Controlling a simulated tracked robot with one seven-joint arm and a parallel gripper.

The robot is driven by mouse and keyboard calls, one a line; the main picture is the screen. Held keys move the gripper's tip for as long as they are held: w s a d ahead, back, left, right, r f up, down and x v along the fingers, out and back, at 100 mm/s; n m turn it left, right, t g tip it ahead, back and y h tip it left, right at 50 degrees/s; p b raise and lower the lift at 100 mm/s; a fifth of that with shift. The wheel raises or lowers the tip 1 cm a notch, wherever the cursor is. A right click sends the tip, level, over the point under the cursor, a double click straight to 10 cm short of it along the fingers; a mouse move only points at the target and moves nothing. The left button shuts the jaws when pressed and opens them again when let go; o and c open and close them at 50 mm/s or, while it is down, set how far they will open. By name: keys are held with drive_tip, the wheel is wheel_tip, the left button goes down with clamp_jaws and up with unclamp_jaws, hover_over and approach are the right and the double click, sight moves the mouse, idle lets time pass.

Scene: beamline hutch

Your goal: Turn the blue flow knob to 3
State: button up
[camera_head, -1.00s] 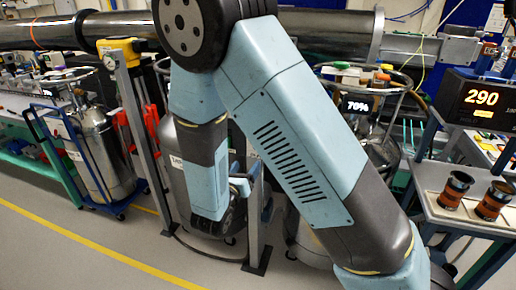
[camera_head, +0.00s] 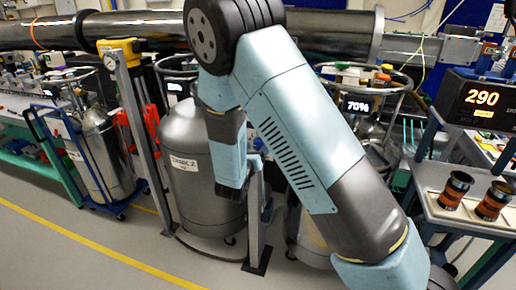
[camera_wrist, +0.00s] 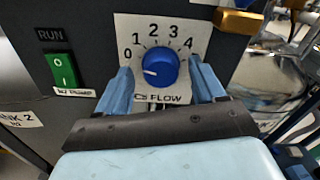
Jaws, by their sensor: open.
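The blue flow knob (camera_wrist: 160,68) is on a white dial plate (camera_wrist: 145,28) marked 0 to 4, with "CS FLOW" below. Its white pointer mark points left, near the 0. My gripper (camera_wrist: 159,64) is open in the wrist view, with one blue finger on each side of the knob. The fingers look apart from the knob; I cannot tell how deep they reach. In the head view my arm comes down in front of a tank, and the knob cannot be made out there.
Left of the dial are a green RUN switch (camera_wrist: 61,69) and a label; a brass-coloured part (camera_wrist: 238,20) sticks out at upper right. The head view shows a silver tank (camera_head: 190,180), a metal post (camera_head: 140,130) and a bench with a "290" display (camera_head: 482,98).

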drive_tip(key=shift+w+d, duration=0.15)
drive_tip(key=shift+w, duration=0.35)
